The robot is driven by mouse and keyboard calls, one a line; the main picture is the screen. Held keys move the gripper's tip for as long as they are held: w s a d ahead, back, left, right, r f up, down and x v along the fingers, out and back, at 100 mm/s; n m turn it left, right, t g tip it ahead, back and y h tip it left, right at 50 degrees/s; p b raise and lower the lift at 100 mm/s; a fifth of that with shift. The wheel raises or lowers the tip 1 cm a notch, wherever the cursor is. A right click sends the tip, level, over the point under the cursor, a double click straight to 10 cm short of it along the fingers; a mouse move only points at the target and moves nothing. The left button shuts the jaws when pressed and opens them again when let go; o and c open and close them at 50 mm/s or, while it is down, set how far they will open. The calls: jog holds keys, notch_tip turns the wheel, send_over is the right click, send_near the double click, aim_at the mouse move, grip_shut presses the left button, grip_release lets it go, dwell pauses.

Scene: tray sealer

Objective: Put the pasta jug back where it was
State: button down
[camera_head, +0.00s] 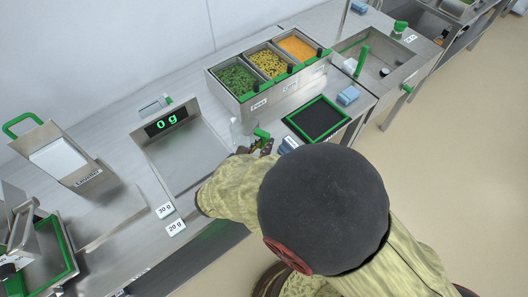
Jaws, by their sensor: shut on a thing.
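My gripper (263,147) is at the work surface, just right of the scale, with its fingers partly hidden by my arm. It is shut on the green handle (262,133) of a clear jug (239,131). The jug looks upright and stands out to the left of the fingers. Its contents and its base cannot be made out, so I cannot tell whether it touches the surface. No label on the jug is readable.
The scale (185,155) reads 0 g. A steel bin unit (258,106) with green, yellow and orange food stands behind. A green-rimmed black mat (318,118) lies right, near blue blocks (348,95). A sink (382,65) is farther right; a white-filled container (60,160) stands left.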

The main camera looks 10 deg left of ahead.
jog(key=shift+w+f+b, duration=0.3)
jog(key=shift+f+b, duration=0.35)
jog(key=shift+f, duration=0.4)
jog(key=shift+w+f+b, duration=0.25)
jog(key=shift+f+b, duration=0.4)
jog(key=shift+f, duration=0.35)
jog(key=shift+f, duration=0.3)
jog(key=c, duration=1.8)
grip_release()
jog(key=shift+o, duration=0.2)
